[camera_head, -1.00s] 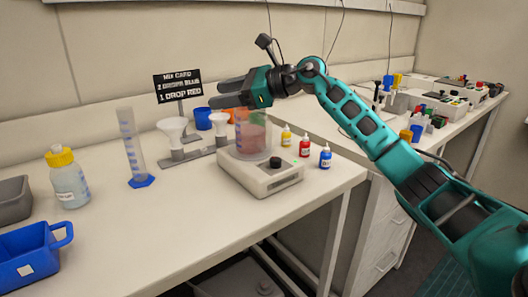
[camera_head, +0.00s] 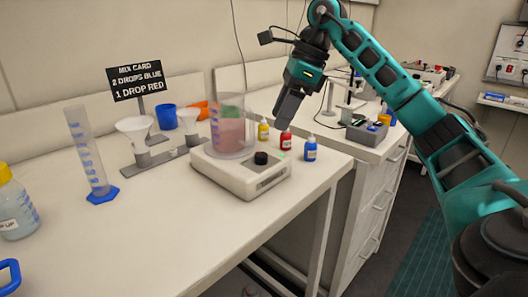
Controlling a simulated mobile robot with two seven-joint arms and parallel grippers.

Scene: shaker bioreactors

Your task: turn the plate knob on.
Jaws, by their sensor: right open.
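The white plate (camera_head: 229,181) stands on the bench near its right front edge. Its black knob (camera_head: 261,158) is on the front right of its top, and a small green light shows beside it. A clear beaker (camera_head: 230,132) with reddish liquid stands on the plate. My right gripper (camera_head: 283,126) points downward, above and to the right of the knob, apart from it, with nothing seen in it. Its fingers overlap each other in this view. My left gripper is not in view.
Yellow (camera_head: 263,130), red (camera_head: 286,141) and blue (camera_head: 310,149) dropper bottles stand close behind and right of the plate. A funnel stand (camera_head: 160,157), a graduated cylinder (camera_head: 86,155) and a sign (camera_head: 137,81) are to the left.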

